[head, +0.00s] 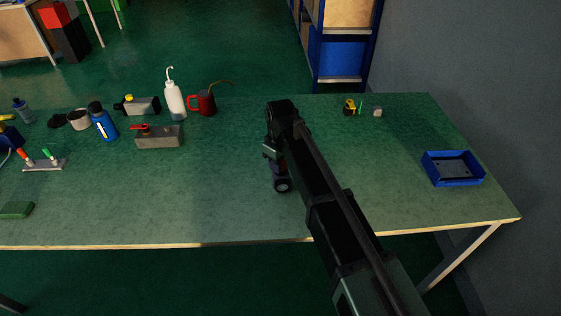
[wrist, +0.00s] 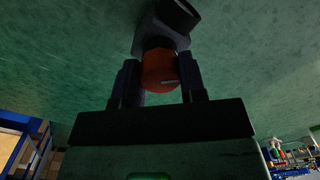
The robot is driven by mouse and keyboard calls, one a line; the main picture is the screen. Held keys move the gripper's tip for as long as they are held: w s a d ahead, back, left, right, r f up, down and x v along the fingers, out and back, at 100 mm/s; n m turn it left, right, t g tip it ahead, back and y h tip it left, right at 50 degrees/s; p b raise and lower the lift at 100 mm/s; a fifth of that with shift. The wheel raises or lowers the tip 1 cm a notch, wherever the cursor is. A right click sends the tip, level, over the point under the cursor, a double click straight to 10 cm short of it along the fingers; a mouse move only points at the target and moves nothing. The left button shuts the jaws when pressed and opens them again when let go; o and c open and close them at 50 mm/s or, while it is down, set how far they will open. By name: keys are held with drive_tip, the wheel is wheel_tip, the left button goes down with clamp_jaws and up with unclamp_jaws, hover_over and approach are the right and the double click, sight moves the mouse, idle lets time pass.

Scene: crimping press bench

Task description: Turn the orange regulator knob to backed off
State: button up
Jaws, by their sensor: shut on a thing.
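The orange regulator knob (wrist: 158,72) sits between the two dark fingers of my gripper (wrist: 160,62) in the wrist view. My gripper is shut on it, one finger on each side. A short pale mark shows on the knob's face, pointing right. The dark regulator body (wrist: 172,24) is just beyond the knob. In the head view, my gripper (head: 273,157) is low over the middle of the bench, and the regulator (head: 282,185) shows below it with a round dark end. My arm and gripper mostly hide the knob in that view.
A blue tray (head: 452,181) lies at the bench's right end. A grey block with a red lever (head: 158,140), a red can (head: 203,104), a white bottle (head: 175,102) and a blue bottle (head: 103,124) stand left. Small yellow items (head: 350,107) lie behind right. The bench around the regulator is clear.

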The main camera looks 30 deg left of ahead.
drive_tip(key=n, duration=0.4)
drive_tip(key=shift+n, duration=0.3)
drive_tip(key=n, duration=0.4)
drive_tip(key=shift+n, duration=0.3)
drive_tip(key=o, duration=0.9)
drive_tip(key=shift+o, duration=0.2)
drive_tip(key=shift+r, duration=0.15)
wheel_tip(320, 180, up, 11)
drive_tip(key=p, duration=1.1)
drive_tip(key=shift+f, duration=0.2)
